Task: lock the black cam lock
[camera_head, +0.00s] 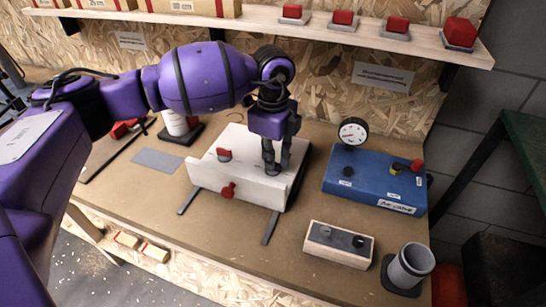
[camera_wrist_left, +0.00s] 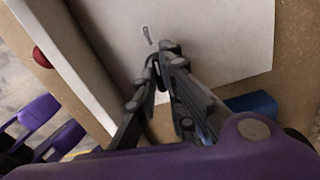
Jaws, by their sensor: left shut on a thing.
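My left gripper (camera_head: 269,166) points down at the right part of the white box (camera_head: 240,181) on the table. In the left wrist view the fingertips (camera_wrist_left: 160,62) are close together over the box's pale surface. The gripper is shut on a small part that the fingers mostly hide. A small grey tab (camera_wrist_left: 148,36) shows just beyond the fingertips. I cannot tell for certain whether this part is the black cam lock. A red knob (camera_head: 224,155) is on top of the box, and another red knob (camera_head: 228,190) is at its front. My right gripper is not in view.
A blue box (camera_head: 375,185) with a gauge (camera_head: 352,132) stands to the right. A small panel box (camera_head: 338,245) with a grey and a black round part and a grey cup (camera_head: 408,267) are at the front right. A shelf (camera_head: 330,33) with red buttons runs behind.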

